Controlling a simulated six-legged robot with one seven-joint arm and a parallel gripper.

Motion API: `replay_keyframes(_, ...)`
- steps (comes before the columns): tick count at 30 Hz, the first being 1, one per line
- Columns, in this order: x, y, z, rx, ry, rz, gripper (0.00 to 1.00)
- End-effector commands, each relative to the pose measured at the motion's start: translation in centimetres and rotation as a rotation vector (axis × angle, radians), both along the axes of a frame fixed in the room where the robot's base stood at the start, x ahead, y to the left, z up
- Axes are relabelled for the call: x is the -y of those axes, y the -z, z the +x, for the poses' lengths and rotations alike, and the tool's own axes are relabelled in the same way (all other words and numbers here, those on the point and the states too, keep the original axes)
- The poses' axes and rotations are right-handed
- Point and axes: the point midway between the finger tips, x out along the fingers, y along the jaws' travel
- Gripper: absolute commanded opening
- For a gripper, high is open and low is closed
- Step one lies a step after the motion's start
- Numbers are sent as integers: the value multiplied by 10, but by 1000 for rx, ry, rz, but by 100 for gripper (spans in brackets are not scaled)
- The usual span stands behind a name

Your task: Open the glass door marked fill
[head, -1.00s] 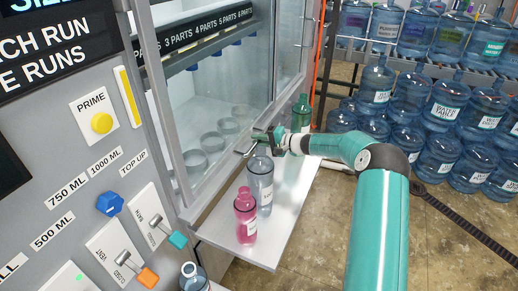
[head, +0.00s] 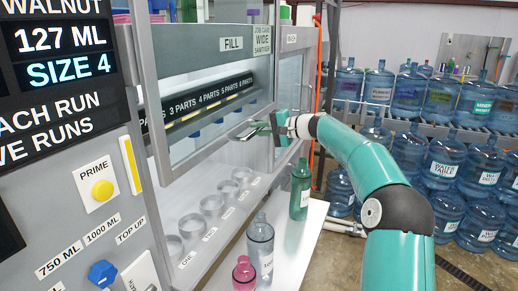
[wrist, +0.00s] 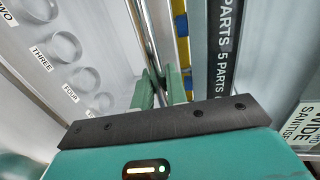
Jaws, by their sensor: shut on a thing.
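The glass door (head: 207,153) carries a FILL plate (head: 231,44) near its top and stands part-way up. Its lower rail is above a gap through which the cabinet floor shows. A metal bar handle (head: 243,133) runs along the door's lower edge. My gripper (head: 262,130) is shut on this handle, with the arm reaching in from the right. In the wrist view, my green fingers (wrist: 160,88) close around the silver bar (wrist: 150,35); the exact contact is partly hidden by the gripper body.
Ring holders (head: 212,205) line the cabinet floor. A green bottle (head: 300,188), a clear bottle (head: 260,248) and a pink bottle (head: 244,274) stand on the shelf below. The control panel (head: 75,220) is at left. Racked blue jugs (head: 440,160) fill the right.

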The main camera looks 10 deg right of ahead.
Motion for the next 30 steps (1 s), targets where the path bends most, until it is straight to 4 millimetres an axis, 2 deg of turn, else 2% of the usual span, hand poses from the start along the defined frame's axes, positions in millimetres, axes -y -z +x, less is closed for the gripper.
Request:
replay_keyframes(1,0,-8,0,4,1,0,0)
replay_keyframes(6,0,-19,0,2,1,1,0)
replay_keyframes(17,0,-20,0,1,1,1,0)
replay_keyframes(18,0,-20,0,1,1,1,18)
replay_keyframes(20,0,-20,0,1,1,1,30)
replay_keyframes(30,2,-19,-1,-1,1,0,32)
